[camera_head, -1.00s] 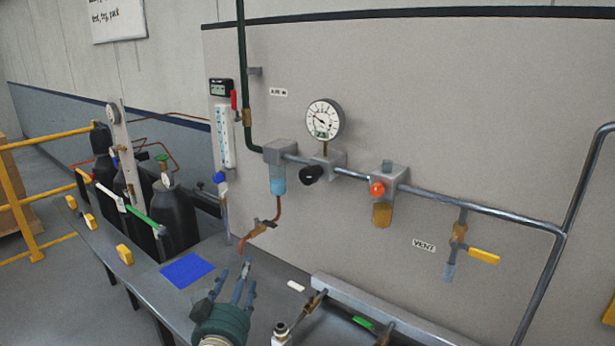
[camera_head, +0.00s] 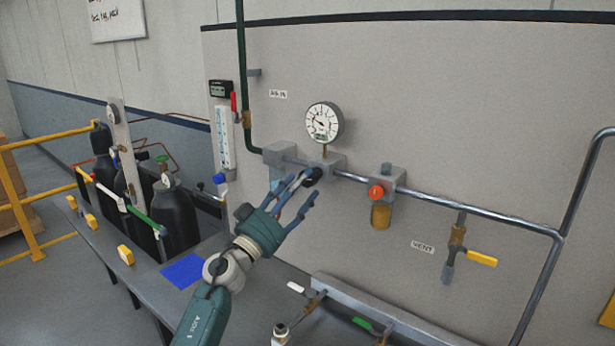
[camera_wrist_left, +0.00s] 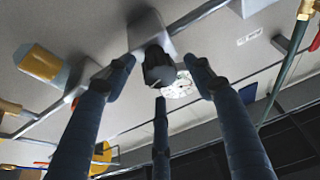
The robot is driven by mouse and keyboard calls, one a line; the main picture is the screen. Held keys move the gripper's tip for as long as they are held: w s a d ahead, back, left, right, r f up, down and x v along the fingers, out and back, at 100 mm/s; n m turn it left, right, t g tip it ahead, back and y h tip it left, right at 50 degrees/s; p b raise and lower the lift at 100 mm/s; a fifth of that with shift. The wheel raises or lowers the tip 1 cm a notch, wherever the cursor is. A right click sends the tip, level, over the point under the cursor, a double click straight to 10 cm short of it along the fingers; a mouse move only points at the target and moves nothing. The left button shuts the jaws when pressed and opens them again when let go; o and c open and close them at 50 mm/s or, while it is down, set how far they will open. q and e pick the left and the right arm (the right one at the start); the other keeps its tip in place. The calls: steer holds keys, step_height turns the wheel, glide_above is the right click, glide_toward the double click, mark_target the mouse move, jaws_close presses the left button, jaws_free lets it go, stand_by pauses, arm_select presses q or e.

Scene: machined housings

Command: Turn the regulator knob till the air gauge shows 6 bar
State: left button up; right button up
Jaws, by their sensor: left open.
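The black regulator knob (camera_head: 313,174) sticks out from a grey block on the pipe, below the round white air gauge (camera_head: 322,122). The gauge's needle points to the upper left; its numbers are too small to read. My left gripper (camera_head: 299,186) is open with its fingers spread at the knob, partly in front of it. In the left wrist view the knob (camera_wrist_left: 158,66) sits between the finger ends, and I see a gap on both sides. The gauge (camera_wrist_left: 181,86) shows partly behind it there. My right gripper is not in view.
An orange knob (camera_head: 376,191) with an amber bowl stands to the right on the same pipe. A yellow vent lever (camera_head: 482,258) is farther right. A blue mat (camera_head: 184,271) lies on the bench, and black cylinders (camera_head: 176,215) stand at left.

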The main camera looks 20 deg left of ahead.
mark_target(307, 186)
arm_select(q)
steer(key=shift+x, duration=1.55)
steer(key=shift+c, duration=0.3)
steer(key=shift+r, duration=0.15)
steer(key=c, duration=1)
steer(key=shift+a+r+m, duration=0.1)
steer(key=shift+m, duration=0.3)
